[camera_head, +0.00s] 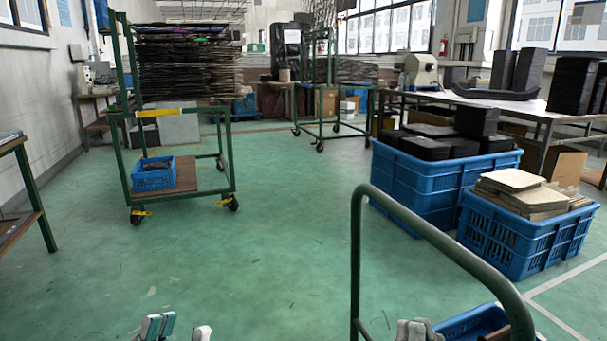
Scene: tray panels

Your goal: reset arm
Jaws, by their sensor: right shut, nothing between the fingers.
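My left gripper (182,331) shows at the bottom edge, left of centre. Its fingertips stand apart with green floor visible between them, and nothing is seen in it. My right gripper (418,330) shows at the bottom edge, right of centre, just right of the near green rail post. Its fingertips are together with nothing held. Only the tips of both grippers show; the rest of them and the arms are below the picture.
A green tube rail (405,222) rises close in front, with a blue crate (465,325) behind its lower right. Loaded blue crates (425,190) (520,245) stand at right. A wheeled green rack (122,150) holds stacked panels at left. The middle green floor (270,220) is clear.

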